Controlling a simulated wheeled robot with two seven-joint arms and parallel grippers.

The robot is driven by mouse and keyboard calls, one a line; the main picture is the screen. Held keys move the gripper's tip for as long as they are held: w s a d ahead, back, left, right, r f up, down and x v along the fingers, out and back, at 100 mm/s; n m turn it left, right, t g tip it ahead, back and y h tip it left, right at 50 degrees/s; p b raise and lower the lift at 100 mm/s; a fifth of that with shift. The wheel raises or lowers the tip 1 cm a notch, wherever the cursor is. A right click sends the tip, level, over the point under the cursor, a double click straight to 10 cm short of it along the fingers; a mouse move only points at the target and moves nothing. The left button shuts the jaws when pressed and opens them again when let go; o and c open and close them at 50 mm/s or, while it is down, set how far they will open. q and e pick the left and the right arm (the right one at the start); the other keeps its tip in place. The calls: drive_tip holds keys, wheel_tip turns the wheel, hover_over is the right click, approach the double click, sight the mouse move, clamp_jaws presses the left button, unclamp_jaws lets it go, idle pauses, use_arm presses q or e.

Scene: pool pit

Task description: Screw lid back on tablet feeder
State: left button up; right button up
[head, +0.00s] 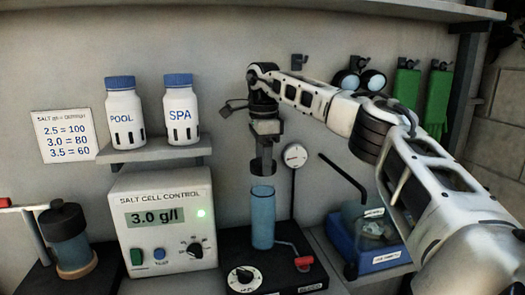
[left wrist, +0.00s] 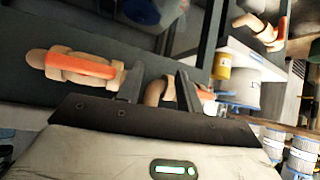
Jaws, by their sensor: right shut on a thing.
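The tablet feeder is a clear blue upright cylinder (head: 262,218) on a dark base in the middle of the head view. My right gripper (head: 263,160) points down straight above it, close to its top. My left gripper (left wrist: 158,82) shows only in the left wrist view. Its two dark fingers stand apart with nothing held between them, away from the feeder.
A dial knob (head: 243,279), a red-handled valve (head: 302,262) and a gauge (head: 295,156) surround the feeder. The salt control box (head: 165,222) stands left, below a shelf with POOL (head: 124,118) and SPA (head: 181,113) bottles. A dark-topped canister (head: 68,240) stands far left, a blue device (head: 365,245) right.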

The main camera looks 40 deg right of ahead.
drive_tip(key=shift+f+b, duration=0.45)
drive_tip(key=shift+f, duration=1.6)
drive_tip(key=shift+f+p, duration=0.4)
drive_tip(key=shift+p, duration=0.05)
idle(0.8)
